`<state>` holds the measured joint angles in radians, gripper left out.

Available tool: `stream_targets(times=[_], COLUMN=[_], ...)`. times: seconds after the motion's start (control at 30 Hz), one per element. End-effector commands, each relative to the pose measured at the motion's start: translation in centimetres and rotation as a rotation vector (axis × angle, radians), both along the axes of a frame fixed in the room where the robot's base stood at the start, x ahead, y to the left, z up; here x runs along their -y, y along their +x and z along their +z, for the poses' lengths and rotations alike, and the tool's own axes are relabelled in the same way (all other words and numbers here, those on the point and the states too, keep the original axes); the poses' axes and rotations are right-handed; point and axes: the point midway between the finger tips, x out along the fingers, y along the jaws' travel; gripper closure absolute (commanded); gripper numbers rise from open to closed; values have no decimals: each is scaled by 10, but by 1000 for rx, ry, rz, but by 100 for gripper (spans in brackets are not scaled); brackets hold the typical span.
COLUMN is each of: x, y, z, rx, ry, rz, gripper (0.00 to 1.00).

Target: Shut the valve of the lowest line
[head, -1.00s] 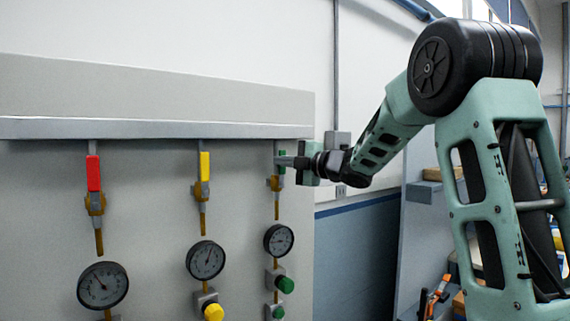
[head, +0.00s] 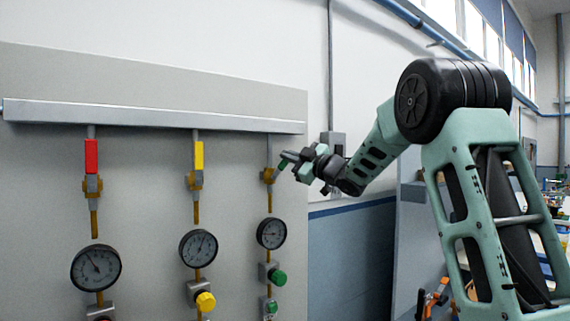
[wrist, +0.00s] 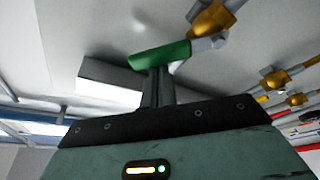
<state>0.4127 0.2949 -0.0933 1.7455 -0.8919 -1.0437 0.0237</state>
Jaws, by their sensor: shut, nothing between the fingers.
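Three valves hang from a grey pipe on the panel. The red handle (head: 91,157) and the yellow handle (head: 198,156) stand upright along their pipes. The green handle (head: 284,165) on the right line sticks out to the upper right from its brass valve body (head: 268,175), angled away from its pipe. My gripper (head: 291,157) is at this handle. In the wrist view, the shut fingers (wrist: 157,82) meet the green handle (wrist: 160,55) from below, with nothing between them; they look in contact. The handle's arm runs right to the brass body (wrist: 212,20).
Below the valves are the left gauge (head: 96,268), middle gauge (head: 198,248) and right gauge (head: 271,233); the right needle is too small to read. A yellow knob (head: 205,301) and green knob (head: 277,277) protrude below. A grey wall box (head: 334,143) stands behind my gripper.

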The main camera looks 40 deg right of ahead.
Motion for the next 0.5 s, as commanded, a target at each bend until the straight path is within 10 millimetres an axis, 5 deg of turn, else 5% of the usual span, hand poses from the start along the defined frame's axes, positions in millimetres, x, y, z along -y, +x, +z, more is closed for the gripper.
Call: stream_targets(times=[0.5], x=[24], y=[1], z=[-29], rx=[-20], ry=[483], rz=[-1], gripper=[100])
